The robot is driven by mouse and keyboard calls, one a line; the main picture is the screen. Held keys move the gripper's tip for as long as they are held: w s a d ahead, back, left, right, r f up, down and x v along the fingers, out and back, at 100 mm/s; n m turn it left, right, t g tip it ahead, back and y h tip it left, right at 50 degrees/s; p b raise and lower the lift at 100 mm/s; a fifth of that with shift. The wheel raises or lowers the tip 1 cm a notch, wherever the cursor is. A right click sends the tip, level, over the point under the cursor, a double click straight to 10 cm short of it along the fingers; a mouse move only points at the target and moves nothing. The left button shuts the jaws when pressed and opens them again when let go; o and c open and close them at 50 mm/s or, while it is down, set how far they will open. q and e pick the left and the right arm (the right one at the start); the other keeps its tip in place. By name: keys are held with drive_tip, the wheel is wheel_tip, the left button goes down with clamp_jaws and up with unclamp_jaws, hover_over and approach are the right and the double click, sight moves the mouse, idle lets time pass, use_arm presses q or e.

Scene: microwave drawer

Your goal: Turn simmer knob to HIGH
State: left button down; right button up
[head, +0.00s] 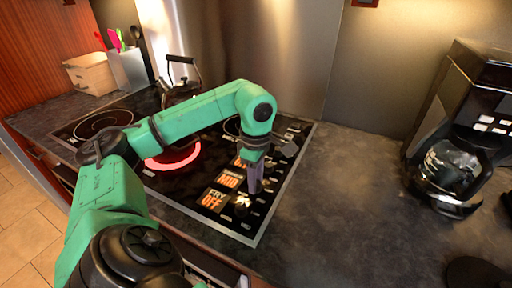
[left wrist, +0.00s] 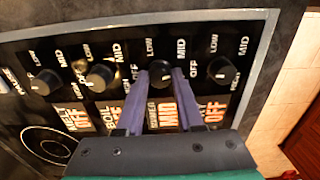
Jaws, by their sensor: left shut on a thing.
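The simmer knob (left wrist: 160,70) is a dark round knob on the stove's control panel (left wrist: 110,50), second from the right in the left wrist view. The display (left wrist: 168,114) by it reads MID in orange and white; it also shows in the head view (head: 229,180). My left gripper (left wrist: 160,76) is shut on the simmer knob, with one purple finger on each side. In the head view my left gripper (head: 255,186) reaches down to the panel and hides the knob. My right gripper is not in view.
Other knobs flank it: one (left wrist: 221,70) to the right, one (left wrist: 100,76) to the left; their displays read OFF. One burner (head: 172,158) glows red. A kettle (head: 180,90) stands at the back. A coffee maker (head: 465,130) stands right, with clear counter (head: 340,200) between.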

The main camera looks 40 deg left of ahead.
use_arm(q)
drive_tip(key=m, duration=0.4)
drive_tip(key=shift+w+a+r+m, duration=0.1)
drive_tip(key=shift+w+r+m, duration=0.1)
drive_tip(key=shift+m, duration=0.1)
drive_tip(key=m, duration=0.4)
drive_tip(key=shift+m, duration=0.3)
drive_tip(key=c, duration=0.7)
unclamp_jaws()
drive_tip(key=shift+o, duration=0.8)
drive_tip(key=shift+s+f, duration=0.1)
